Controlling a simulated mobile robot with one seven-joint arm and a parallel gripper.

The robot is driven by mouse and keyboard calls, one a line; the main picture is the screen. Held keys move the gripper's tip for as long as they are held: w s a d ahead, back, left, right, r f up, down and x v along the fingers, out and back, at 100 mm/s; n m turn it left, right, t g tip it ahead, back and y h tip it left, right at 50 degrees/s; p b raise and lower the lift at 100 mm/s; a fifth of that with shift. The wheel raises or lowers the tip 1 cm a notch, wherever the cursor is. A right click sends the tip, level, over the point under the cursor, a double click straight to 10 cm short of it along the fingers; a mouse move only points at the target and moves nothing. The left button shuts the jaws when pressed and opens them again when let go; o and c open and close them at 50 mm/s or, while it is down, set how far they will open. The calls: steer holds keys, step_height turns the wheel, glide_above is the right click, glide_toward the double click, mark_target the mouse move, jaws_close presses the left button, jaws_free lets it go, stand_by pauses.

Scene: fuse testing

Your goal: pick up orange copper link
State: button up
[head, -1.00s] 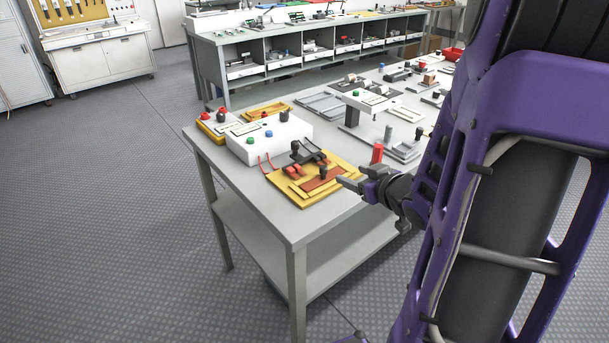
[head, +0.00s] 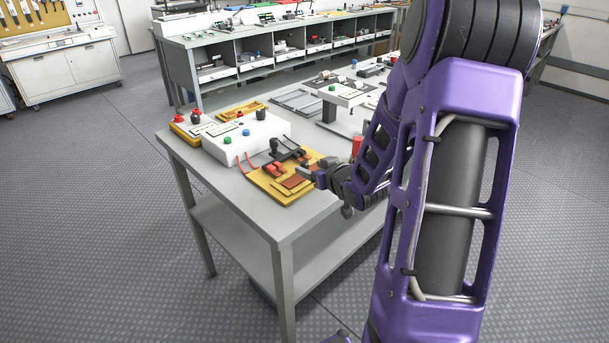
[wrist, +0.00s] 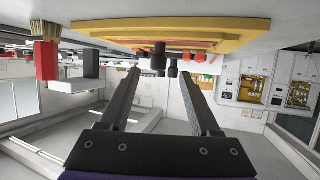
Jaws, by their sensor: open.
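The orange copper link appears to be the flat reddish-brown plate (head: 293,182) on the yellow board (head: 268,186) at the near end of the table. In the wrist view, which looks upside down, the yellow board (wrist: 225,27) shows edge-on at the top, with an orange-red strip below it; I cannot tell whether that strip is the link. My gripper (head: 314,174) is at the right edge of the board, beside the plate, partly covering that side. In the wrist view my gripper (wrist: 160,75) has its fingers apart with nothing held; dark knobs (wrist: 159,56) show beyond the tips.
A white box (head: 240,138) with green and blue buttons stands behind the board, with red leads running to it. A grey shelved bench (head: 285,58) is farther back. Open floor (head: 110,230) lies left of the table.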

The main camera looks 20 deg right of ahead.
mark_target(307, 165)
steer(key=shift+b+x, duration=0.4)
steer(key=shift+x, duration=2.4)
steer(key=shift+d, duration=0.15)
steer(key=shift+c, duration=0.3)
steer(key=shift+s, duration=0.1)
jaws_close()
